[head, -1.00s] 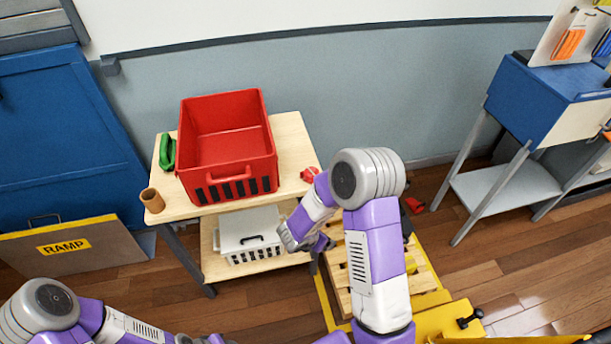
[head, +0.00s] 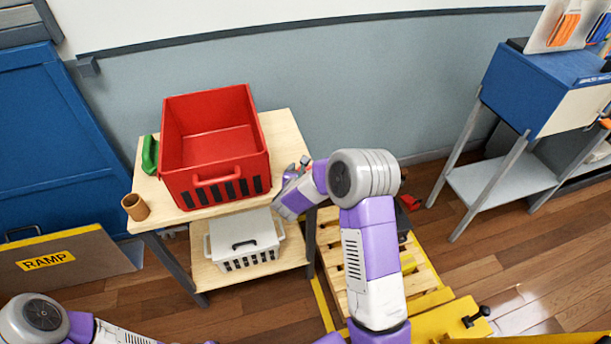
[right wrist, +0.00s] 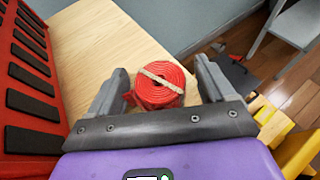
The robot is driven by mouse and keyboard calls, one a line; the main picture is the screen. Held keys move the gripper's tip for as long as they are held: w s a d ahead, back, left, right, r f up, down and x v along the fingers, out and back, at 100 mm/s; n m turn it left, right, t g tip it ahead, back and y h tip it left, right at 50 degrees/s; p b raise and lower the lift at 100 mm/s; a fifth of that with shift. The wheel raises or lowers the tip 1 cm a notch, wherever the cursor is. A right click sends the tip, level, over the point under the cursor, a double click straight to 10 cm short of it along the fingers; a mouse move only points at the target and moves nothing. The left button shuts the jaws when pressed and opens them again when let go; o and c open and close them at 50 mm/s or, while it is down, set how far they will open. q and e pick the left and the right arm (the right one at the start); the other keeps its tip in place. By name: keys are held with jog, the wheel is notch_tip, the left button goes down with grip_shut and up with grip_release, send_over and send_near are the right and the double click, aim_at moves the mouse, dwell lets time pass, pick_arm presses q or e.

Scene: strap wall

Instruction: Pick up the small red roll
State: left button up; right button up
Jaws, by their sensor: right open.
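The small red roll (right wrist: 158,88) with a tan band lies on the wooden table top in the right wrist view, near the table's right edge. My right gripper (right wrist: 158,80) is open, with one finger on each side of the roll. I cannot tell whether either finger touches it. In the head view the right gripper (head: 296,172) is at the table's right edge and hides most or all of the roll. My left gripper is not in view; only part of the left arm shows at the lower left.
A red crate (head: 212,178) stands on the table (head: 280,130) left of the right gripper. A green object (head: 150,155) and a brown cup (head: 135,207) are farther left. A white basket (head: 244,242) sits on the lower shelf. A wooden pallet (head: 330,262) lies right of the table.

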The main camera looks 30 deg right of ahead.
jog(key=shift+w, duration=0.1)
jog(key=c, duration=1)
jog(key=shift+c, duration=0.2)
